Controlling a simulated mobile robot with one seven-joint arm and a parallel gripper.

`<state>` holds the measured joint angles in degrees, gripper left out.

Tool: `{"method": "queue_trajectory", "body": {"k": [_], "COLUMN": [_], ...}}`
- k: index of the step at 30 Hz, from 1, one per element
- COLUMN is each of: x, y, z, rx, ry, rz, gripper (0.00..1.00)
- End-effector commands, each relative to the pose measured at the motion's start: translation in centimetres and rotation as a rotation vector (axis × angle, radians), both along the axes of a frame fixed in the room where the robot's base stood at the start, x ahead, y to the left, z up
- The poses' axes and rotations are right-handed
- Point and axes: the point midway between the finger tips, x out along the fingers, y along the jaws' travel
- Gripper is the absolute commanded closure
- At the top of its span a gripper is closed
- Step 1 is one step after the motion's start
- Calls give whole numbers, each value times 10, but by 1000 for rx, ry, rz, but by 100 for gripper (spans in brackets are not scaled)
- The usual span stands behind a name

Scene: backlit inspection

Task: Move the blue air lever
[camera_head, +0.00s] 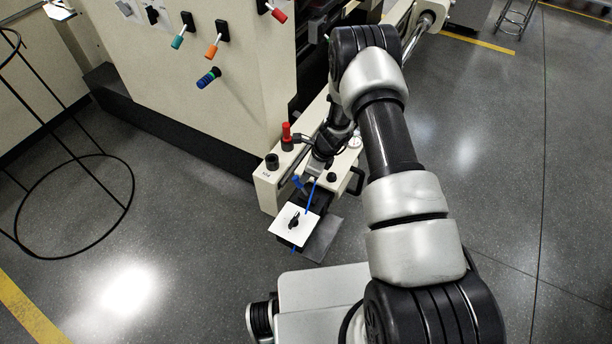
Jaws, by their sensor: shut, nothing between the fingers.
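A small blue lever-like part (298,183) shows at the front end of the cream machine unit, just left of my gripper (311,181). A thin blue strip (309,198) runs beside it, down toward a white square plate with a dark mark (283,216). My gripper is shut and empty, low over the unit's front end. It looks very close to the blue part; I cannot tell whether they touch. My wrist hides part of the unit. Another blue-handled lever (208,78) sticks out of the cream panel at upper left, apart from my gripper.
Teal (177,42), orange (212,51) and red (279,15) handles stick out of the panel. A red knob (286,131) and a black knob (272,161) stand left of my wrist. A black wire stand (70,205) is at left.

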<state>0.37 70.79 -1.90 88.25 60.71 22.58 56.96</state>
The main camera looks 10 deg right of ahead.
Motion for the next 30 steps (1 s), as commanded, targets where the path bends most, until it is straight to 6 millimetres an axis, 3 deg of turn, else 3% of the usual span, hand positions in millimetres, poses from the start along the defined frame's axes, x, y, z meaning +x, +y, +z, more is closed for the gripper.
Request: {"method": "queue_trajectory", "body": {"k": [1,5,10,14,21,30], "x": [9,9,7,2,14,20], "y": [15,13,-2,-24,-10,-3], "z": [2,4,15,29,84,117], "rx": [16,15,12,4,2,2], "ry": [-18,-18,-17,-12,-11,-6], "rz": [7,5,3,3,8,7], "gripper": [100,100,100,100,100,100]}}
